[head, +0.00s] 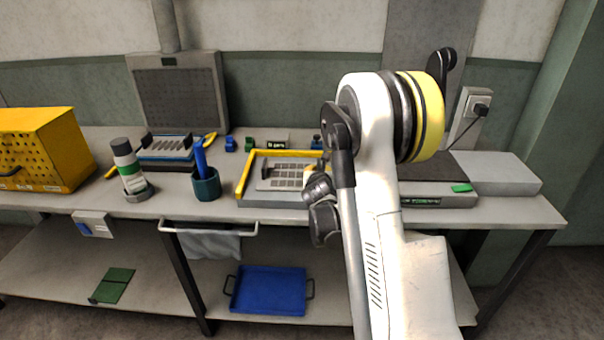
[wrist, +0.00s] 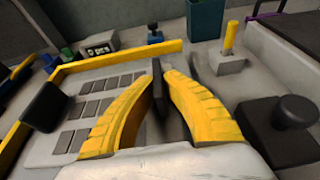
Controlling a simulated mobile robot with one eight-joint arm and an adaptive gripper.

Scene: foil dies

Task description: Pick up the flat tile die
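The flat tile die looks to be the pale plate (head: 283,184) with rows of flat rectangular recesses, lying level inside a yellow corner frame on the bench. In the wrist view the plate (wrist: 92,84) fills the lower left, with dark grey recesses. A black upright handle (wrist: 45,106) stands at its left. Another dark upright handle (wrist: 157,92) stands between the yellow fingers of my gripper (wrist: 159,78). The fingers flank this handle closely; I cannot tell whether both press on it. In the head view my arm hides the plate's right side and the fingertips.
A slotted die (head: 168,146) rests on a blue block behind. A dark green cup (head: 206,185), a white-green bottle (head: 128,164) and a yellow crate (head: 55,140) stand left. The yellow frame (head: 243,177) edges the plate. A grey block with a yellow peg (wrist: 228,62) stands close right.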

